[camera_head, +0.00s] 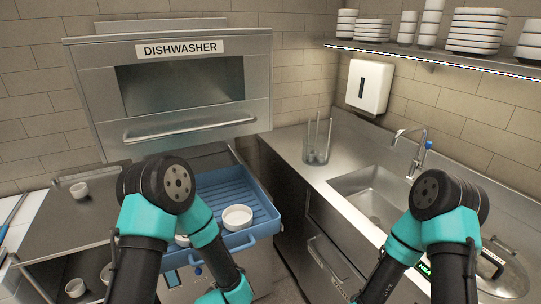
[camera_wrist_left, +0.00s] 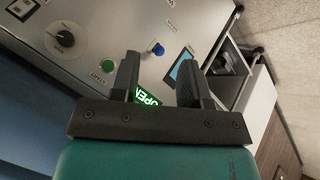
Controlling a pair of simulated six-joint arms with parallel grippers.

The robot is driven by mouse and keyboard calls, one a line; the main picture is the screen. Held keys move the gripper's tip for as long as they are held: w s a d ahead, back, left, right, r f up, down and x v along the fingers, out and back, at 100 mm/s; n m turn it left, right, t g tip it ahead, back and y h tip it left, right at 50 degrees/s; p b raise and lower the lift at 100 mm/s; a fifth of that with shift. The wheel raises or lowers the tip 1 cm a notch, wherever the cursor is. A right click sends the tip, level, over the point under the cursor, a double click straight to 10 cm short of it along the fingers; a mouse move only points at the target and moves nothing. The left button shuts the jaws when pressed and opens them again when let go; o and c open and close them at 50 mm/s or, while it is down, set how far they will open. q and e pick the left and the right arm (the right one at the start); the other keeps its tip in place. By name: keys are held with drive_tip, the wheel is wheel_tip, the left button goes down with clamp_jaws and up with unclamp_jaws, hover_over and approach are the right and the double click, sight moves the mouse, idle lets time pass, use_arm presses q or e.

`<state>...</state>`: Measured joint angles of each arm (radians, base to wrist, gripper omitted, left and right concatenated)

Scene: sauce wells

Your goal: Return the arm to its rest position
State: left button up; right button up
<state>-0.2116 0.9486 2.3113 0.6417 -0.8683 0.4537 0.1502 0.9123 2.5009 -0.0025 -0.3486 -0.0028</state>
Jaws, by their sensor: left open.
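In the left wrist view my left gripper (camera_wrist_left: 160,80) is open, its two black fingers apart with nothing gripped between them. Beyond the fingers is a grey control panel (camera_wrist_left: 110,45). In the head view my left arm (camera_head: 165,200) is bent in front of the dishwasher, and its fingers are not visible. My right arm (camera_head: 440,220) is bent in front of the sink, and its gripper is out of view.
The dishwasher (camera_head: 180,47) stands behind a blue rack (camera_head: 255,190) holding a white bowl (camera_head: 237,217). Small white bowls sit on the left steel surface (camera_head: 60,225). A sink (camera_head: 375,195), a glass-like container (camera_head: 318,145) and a shelf (camera_head: 400,55) of white dishes are at right.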

use_arm(q)
drive_tip(key=s+a+f+m+g+h, duration=0.2)
drive_tip(key=s+a+f+m+g, duration=0.1)
drive_tip(key=s, duration=0.4)
drive_tip(key=s+a+f+m+g+h, duration=0.2)
drive_tip(key=s+a+f+m+g, duration=0.1)
drive_tip(key=s+m, duration=0.3)
drive_tip(key=shift+s+a+g+h, duration=0.3)
drive_tip(key=shift+s+g+h, duration=0.1)
drive_tip(key=shift+f, duration=0.1)
idle(1.4)
